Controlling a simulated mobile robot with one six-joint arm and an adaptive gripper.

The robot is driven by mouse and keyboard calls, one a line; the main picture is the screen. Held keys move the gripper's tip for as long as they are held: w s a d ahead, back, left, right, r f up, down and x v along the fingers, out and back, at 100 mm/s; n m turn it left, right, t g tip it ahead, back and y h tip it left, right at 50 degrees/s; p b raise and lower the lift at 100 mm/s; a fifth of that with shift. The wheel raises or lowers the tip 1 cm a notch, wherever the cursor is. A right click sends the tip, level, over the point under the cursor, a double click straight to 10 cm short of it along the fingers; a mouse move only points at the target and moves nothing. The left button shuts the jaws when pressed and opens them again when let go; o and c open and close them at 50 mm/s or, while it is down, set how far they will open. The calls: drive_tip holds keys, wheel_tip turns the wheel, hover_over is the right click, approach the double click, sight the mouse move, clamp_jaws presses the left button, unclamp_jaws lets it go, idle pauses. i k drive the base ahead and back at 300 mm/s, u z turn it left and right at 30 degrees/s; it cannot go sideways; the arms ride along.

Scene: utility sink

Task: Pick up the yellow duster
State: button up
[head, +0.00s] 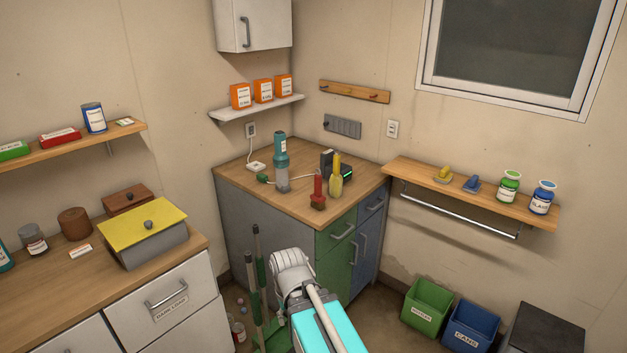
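The yellow duster (336,178) appears to be the upright yellow item with a narrow top and wider lower part, on the wooden top of the corner cabinet (285,200). It stands close behind and right of a red brush-like item (318,194) and in front of a dark device. My arm reaches up from the bottom middle, in front of the corner cabinet. No gripper fingers show, so I cannot see whether they hold anything. Nothing visible touches the duster.
A small yellow item (443,174) lies on the right shelf (400,170). Green-handled tools (258,275) stand left of my arm. Bins (427,305) stand at right.

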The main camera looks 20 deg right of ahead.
sight(336, 182)
drive_tip(key=z, duration=0.05)
drive_tip(key=i, duration=0.85)
drive_tip(key=z, duration=0.3)
